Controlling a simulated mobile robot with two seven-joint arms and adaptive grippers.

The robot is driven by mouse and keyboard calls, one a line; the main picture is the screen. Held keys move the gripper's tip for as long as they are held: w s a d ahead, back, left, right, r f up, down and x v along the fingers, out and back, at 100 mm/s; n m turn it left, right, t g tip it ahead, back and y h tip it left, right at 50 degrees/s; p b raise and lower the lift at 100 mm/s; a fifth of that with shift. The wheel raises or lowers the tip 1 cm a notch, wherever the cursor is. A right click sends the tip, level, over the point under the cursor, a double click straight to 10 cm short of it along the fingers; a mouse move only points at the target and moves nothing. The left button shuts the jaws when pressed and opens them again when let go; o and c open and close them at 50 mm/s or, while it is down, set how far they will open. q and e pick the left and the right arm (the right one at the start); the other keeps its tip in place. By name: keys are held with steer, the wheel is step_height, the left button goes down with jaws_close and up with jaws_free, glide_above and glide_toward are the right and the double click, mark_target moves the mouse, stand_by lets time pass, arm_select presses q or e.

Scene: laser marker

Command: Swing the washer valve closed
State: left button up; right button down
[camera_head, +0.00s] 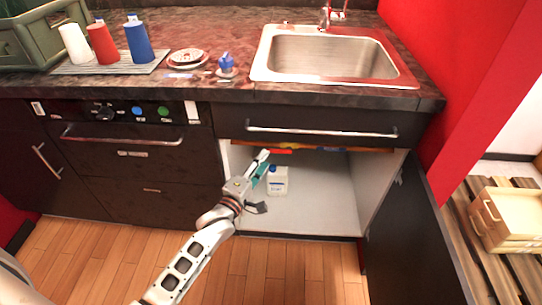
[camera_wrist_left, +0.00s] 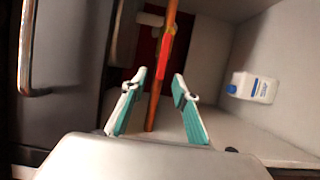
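The washer valve shows as a red handle (camera_wrist_left: 168,42) on a copper-orange pipe (camera_wrist_left: 154,108) in the left wrist view. The handle lies roughly in line with the pipe, as far as I can tell. In the head view a red piece (camera_head: 280,151) shows just under the counter's drawer front, at the top of the open cabinet. My left gripper (camera_head: 264,165) reaches into the cabinet opening. In the left wrist view its teal-padded fingers (camera_wrist_left: 160,80) are spread apart, with the pipe and handle seen between and beyond them. I cannot see any contact. My right gripper is not in view.
A white bottle with a blue label (camera_head: 278,181) stands on the cabinet floor, right of my fingers in the left wrist view (camera_wrist_left: 252,87). The cabinet door (camera_head: 415,235) hangs open at right. The drawer front (camera_head: 320,128) is above. The cabinet floor's right part is clear.

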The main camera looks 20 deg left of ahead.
mark_target(271, 152)
arm_select(q)
steer(key=w, duration=0.3)
steer(key=shift+w+d+f+b, duration=0.1)
steer(key=shift+d+f+b, duration=0.1)
steer(key=shift+f+b, duration=0.15)
steer(key=shift+w+r, duration=0.25)
steer(key=shift+w, duration=0.2)
jaws_close()
